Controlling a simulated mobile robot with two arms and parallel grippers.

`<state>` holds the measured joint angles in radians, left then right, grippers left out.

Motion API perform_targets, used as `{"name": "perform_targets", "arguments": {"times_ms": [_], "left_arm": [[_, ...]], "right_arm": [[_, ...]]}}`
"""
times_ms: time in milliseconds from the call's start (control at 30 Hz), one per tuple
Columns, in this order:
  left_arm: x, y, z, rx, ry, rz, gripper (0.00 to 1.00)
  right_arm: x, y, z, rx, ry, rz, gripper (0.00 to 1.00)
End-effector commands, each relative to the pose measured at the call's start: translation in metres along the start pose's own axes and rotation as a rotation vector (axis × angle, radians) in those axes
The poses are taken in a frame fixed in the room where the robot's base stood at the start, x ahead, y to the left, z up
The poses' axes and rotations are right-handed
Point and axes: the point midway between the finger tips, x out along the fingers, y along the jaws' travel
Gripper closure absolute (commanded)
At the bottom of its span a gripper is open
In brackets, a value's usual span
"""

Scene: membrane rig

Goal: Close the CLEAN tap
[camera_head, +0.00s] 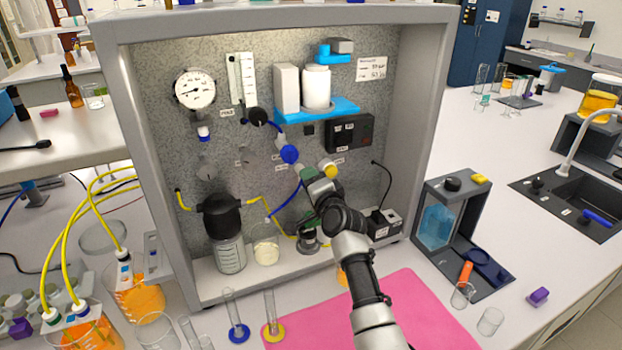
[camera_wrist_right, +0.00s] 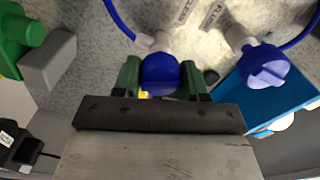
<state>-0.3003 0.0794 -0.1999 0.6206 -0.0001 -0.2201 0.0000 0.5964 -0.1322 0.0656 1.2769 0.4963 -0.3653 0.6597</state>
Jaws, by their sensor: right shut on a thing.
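My right gripper (camera_head: 311,178) reaches up to the rig's back panel in the head view. In the right wrist view its two green fingers (camera_wrist_right: 160,80) are shut on the sides of a round blue tap knob (camera_wrist_right: 158,73). In the head view the gripper mostly hides this knob. A second blue tap (camera_head: 289,154) is free, up and left of the gripper; it also shows in the right wrist view (camera_wrist_right: 264,66). My left gripper is out of view.
A blue shelf (camera_head: 343,107) with a white canister is above the gripper. A black box (camera_head: 350,133) is right of it. A black-topped bottle (camera_head: 226,235) stands on the rig floor. The grey cabinet wall (camera_head: 425,125) bounds the right. Blue tubing (camera_wrist_right: 118,18) runs near the held knob.

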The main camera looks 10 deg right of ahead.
Motion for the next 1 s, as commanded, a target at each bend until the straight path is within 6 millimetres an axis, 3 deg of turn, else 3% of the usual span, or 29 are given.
{"name": "perform_targets", "arguments": {"times_ms": [500, 1000], "left_arm": [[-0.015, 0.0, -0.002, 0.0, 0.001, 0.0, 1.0], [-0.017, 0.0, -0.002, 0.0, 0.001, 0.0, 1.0]], "right_arm": [[0.0, 0.001, 0.001, 0.378, -0.001, 0.002, 0.82], [0.0, 0.002, 0.001, 0.471, -0.001, 0.002, 0.82]]}}
